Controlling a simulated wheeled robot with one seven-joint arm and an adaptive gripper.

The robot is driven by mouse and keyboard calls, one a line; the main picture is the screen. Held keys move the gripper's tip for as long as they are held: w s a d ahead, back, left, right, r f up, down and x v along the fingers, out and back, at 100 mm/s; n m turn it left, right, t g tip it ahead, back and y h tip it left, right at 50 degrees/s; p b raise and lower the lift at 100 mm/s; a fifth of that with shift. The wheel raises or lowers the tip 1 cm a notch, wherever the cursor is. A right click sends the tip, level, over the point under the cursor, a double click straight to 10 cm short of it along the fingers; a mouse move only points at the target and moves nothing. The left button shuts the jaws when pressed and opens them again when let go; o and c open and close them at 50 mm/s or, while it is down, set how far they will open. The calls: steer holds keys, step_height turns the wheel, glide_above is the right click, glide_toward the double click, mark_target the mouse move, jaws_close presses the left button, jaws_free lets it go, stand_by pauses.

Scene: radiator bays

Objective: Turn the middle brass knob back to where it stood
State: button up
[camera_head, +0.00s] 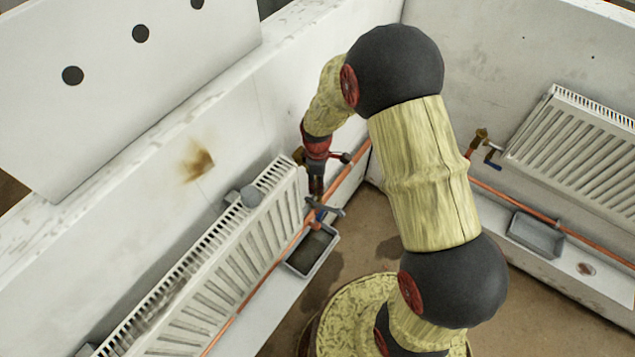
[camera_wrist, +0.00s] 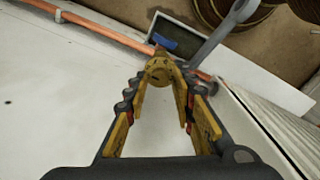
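In the wrist view a round brass knob (camera_wrist: 159,71) with dark marks on its face sits between my gripper's yellow fingertips (camera_wrist: 162,80). The fingers close in on both sides of it and appear to touch it. In the camera_head view my gripper (camera_head: 317,187) reaches down at the far end of the left radiator (camera_head: 225,265), and it hides the knob. A brass fitting (camera_head: 299,156) shows beside my wrist there. Another brass valve (camera_head: 480,138) stands at the right radiator (camera_head: 580,140). Which knob is the middle one cannot be told from these frames.
Copper pipe (camera_wrist: 95,30) runs along the wall. Grey trays lie below the left (camera_head: 296,266) and right (camera_head: 537,235) radiators. Brown floor (camera_head: 375,225) is open between.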

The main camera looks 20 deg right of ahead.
steer(key=shift+o, duration=0.9)
step_height(320, 180, up, 12)
steer(key=shift+s, duration=0.1)
stand_by(0.3)
steer(key=s+r+m+t+b, duration=0.3)
steer(key=s+r+m, duration=0.45)
steer(key=r, duration=0.65)
steer(key=s+r+m+t+b, duration=0.1)
steer(key=s+r+m, duration=0.1)
steer(key=s, duration=0.5)
steer(key=s+r+m+t+b, duration=0.1)
steer(key=s+r+m, duration=0.1)
steer(key=s, duration=0.5)
steer(key=shift+s+d+r+m, duration=0.2)
steer(key=shift+r+m, duration=0.15)
steer(key=shift+m, duration=0.2)
steer(key=shift+c, duration=0.6)
